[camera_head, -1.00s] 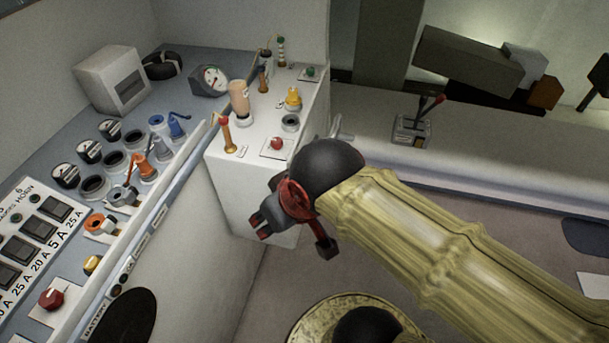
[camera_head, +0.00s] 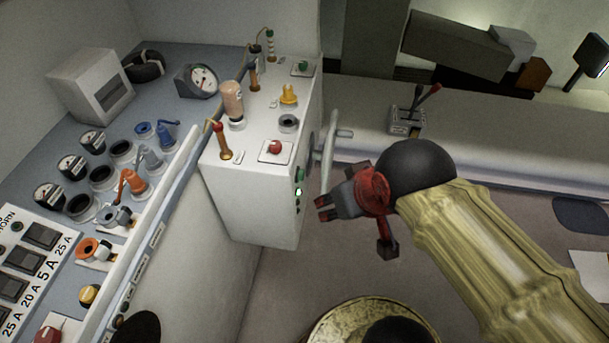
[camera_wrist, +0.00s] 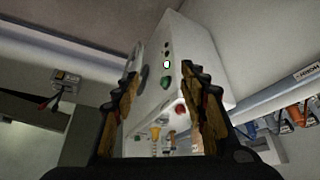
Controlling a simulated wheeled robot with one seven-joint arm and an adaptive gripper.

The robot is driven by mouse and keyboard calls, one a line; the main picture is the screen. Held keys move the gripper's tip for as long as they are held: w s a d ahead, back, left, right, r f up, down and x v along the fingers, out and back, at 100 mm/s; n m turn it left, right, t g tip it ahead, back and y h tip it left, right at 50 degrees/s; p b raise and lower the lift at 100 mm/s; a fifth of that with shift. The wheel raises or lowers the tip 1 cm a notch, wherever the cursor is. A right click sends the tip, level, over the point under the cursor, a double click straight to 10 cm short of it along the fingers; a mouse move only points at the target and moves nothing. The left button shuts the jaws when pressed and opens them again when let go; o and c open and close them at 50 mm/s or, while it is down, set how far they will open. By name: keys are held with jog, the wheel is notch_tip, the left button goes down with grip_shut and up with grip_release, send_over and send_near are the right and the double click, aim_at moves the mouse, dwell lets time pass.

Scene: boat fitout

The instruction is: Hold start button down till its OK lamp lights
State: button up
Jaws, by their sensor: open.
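A green button (camera_head: 300,174) sits on the right side face of the white console box (camera_head: 250,205); it also shows in the wrist view (camera_wrist: 165,83) between my fingers. No label is readable, so I cannot tell if it is the start button. A small lamp (camera_head: 298,192) below it glows pale green, and it shows bright in the wrist view (camera_wrist: 167,64), with small dark dots beyond it. My gripper (camera_head: 324,208) is open and empty, to the right of that face and apart from the button. The wrist view shows its two fingers (camera_wrist: 160,85) spread.
A red button (camera_head: 275,148) and another green button (camera_head: 303,67) are on the box top, with levers and knobs. A grey wheel or handle (camera_head: 327,155) sticks out from the side face near my gripper. A lever unit (camera_head: 407,120) stands on the white ledge.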

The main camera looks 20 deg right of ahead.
jog(key=shift+c, duration=1.2)
jog(key=c, duration=0.7)
grip_shut()
